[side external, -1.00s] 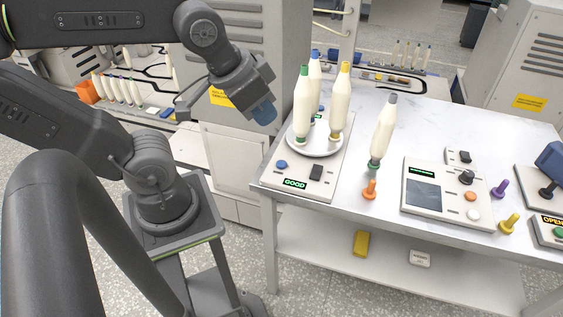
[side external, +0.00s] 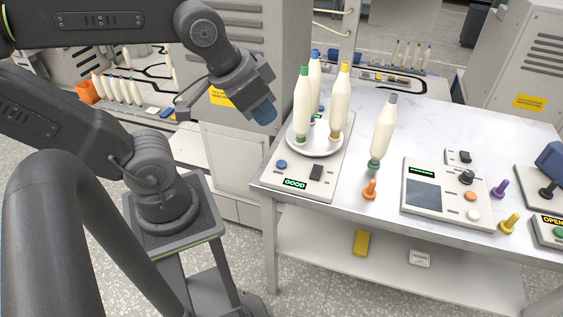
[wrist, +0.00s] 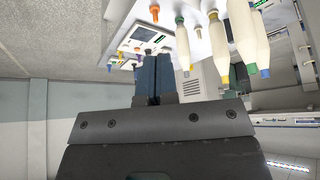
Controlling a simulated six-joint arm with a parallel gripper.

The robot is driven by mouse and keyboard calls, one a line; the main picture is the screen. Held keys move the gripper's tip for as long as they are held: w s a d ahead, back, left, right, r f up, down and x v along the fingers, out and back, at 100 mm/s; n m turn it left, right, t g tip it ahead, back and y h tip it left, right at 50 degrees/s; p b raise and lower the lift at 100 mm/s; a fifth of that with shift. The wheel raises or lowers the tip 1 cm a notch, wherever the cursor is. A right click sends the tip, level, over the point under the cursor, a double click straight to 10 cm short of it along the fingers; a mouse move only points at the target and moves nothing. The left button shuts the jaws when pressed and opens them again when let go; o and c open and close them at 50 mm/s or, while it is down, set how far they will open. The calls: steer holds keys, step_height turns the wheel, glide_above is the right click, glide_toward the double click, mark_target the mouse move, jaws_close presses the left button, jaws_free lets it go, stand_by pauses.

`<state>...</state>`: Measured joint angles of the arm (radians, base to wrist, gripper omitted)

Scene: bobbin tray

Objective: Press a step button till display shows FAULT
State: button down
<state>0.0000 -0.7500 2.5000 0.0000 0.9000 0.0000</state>
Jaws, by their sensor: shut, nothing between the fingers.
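The display (side external: 295,184) reads GOOD in green on the front of a pale control box (side external: 332,186). On the same box are a round blue button (side external: 281,164) and a dark rocker or block (side external: 316,172). A white round plate (side external: 311,151) on the box carries three bobbins (side external: 302,106), with green, blue and yellow tops. My gripper (side external: 264,112) is shut and empty, left of the bobbins and above the box's level, touching nothing. Its blue fingers (wrist: 152,78) are together in the wrist view.
A grey-topped bobbin (side external: 383,133) stands right of the box. A second panel (side external: 437,202) with a dark screen lies farther right. Orange (side external: 370,189), purple (side external: 500,189) and yellow (side external: 509,223) pegs stand on the table. The back middle of the marble tabletop (side external: 432,120) is clear.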

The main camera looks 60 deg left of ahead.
stand_by(0.5)
steer(key=w+a+r+m+t+y, duration=0.2)
steer(key=w+a+r+m+t, duration=0.6)
steer(key=w+a+r+t, duration=0.55)
steer(key=s+f+m+g+h, duration=0.4)
steer(key=f+m+g+h, duration=0.5)
steer(key=g, duration=0.3)
step_height(320, 180, down, 20)
steer(key=y, duration=0.1)
steer(key=shift+w+a, duration=0.15)
steer(key=shift+a, duration=0.2)
